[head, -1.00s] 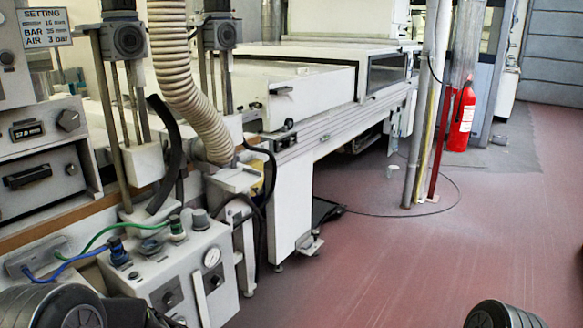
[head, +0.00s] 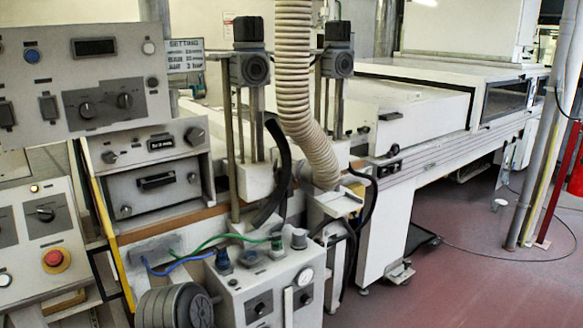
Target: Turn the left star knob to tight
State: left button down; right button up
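Two upright post stands rise behind the small control box, each with a dark grey clamp head bearing a round knob. The left knob (head: 250,69) faces me on the left posts. I cannot make out star lobes or a tight mark on either.
A cream ribbed hose (head: 294,85) hangs just right of the left knob. A setting sign (head: 185,54) is to its left. The control box (head: 262,280) with blue and green tubes stands in front. An instrument panel (head: 90,80) and red emergency button (head: 54,259) are at left.

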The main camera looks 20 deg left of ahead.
aim_at(126, 210)
jog(key=u, duration=1.3)
